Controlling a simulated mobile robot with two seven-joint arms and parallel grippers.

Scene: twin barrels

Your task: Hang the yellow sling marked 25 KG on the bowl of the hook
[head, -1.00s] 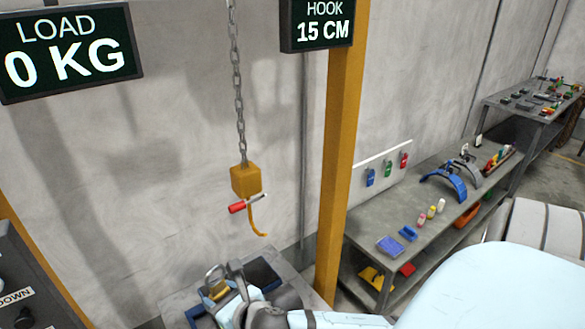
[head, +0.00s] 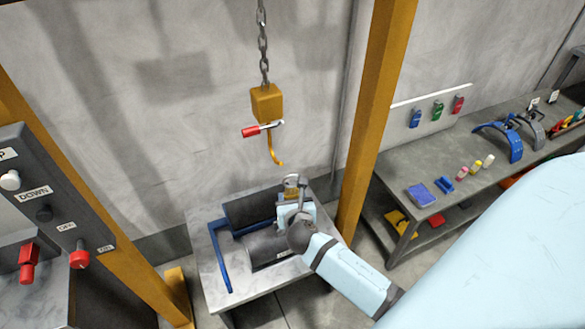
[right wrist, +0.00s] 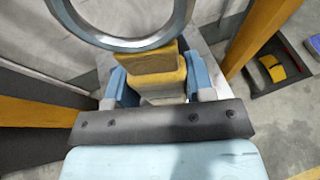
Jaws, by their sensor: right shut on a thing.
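The orange-yellow hook hangs on a chain under its block (head: 267,103) in the head view. Its bowl (head: 277,160) curves at the bottom, and a red-and-white latch piece (head: 262,130) crosses its upper part. My right gripper (head: 294,200) is just below and slightly right of the bowl, apart from it in the picture. It is shut on the yellow sling (right wrist: 157,75), whose body sits between the blue fingers in the right wrist view. A grey metal ring (right wrist: 125,42) stands above the sling's body. No 25 KG marking is readable. My left gripper is not in view.
A grey table (head: 215,265) below carries a dark barrel (head: 268,248) and a blue bar (head: 219,258). An orange post (head: 375,110) stands close right of the gripper. A control panel (head: 50,200) is at left, a workbench (head: 405,180) at right.

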